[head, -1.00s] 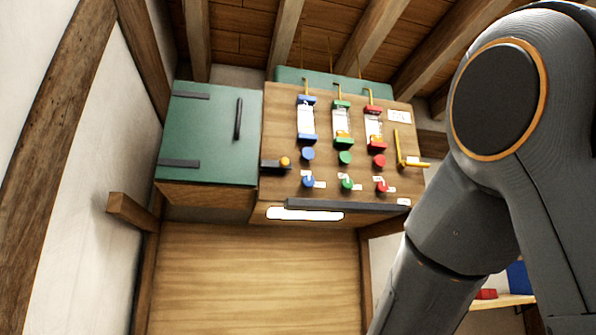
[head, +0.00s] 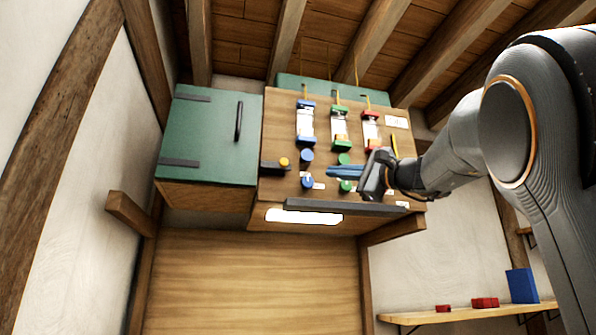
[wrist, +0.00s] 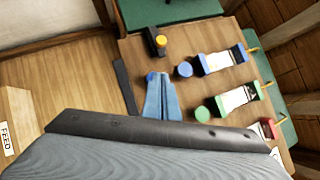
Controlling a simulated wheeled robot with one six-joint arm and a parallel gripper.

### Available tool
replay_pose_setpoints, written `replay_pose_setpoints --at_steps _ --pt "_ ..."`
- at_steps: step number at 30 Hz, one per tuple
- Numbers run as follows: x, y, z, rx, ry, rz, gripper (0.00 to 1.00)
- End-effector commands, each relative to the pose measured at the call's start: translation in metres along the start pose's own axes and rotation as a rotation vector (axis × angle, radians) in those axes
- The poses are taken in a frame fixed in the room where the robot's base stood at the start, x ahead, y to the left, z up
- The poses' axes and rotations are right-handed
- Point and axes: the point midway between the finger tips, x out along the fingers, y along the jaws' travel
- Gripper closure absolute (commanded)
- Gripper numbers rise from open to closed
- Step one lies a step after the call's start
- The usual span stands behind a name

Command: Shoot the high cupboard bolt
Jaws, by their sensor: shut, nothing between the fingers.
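The green cupboard (head: 205,135) hangs high on the wall, its door closed, with a dark vertical handle and two dark hinge straps. The bolt (head: 275,166), dark with an orange-yellow knob, sits on the wooden panel just right of the cupboard door. It also shows near the top of the wrist view (wrist: 156,41). My gripper (head: 330,171) is in front of the panel, to the right of the bolt and apart from it, with its blue fingers pointing left. In the wrist view the fingers (wrist: 158,80) are together and empty, and partly cover the lower panel knobs.
The wooden panel (head: 284,130) carries blue, green and red knobs and gauges close around my gripper. A dark rail (head: 345,206) runs along its lower edge. A shelf (head: 460,313) with red and blue blocks is at lower right. Ceiling beams are above.

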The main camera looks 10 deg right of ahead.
Motion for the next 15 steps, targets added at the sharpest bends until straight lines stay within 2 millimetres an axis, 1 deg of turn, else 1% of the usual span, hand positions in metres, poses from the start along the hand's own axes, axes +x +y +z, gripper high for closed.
replay_pose_setpoints --at_steps 8,11,14,15 --pt "0.002 0.001 -0.001 0.001 0.002 0.003 1.00" --pt "0.010 0.001 -0.001 0.002 0.001 0.004 1.00" --pt "0.025 0.001 0.000 0.002 0.000 0.004 1.00" --pt "0.032 0.000 0.001 0.002 -0.001 0.005 1.00"
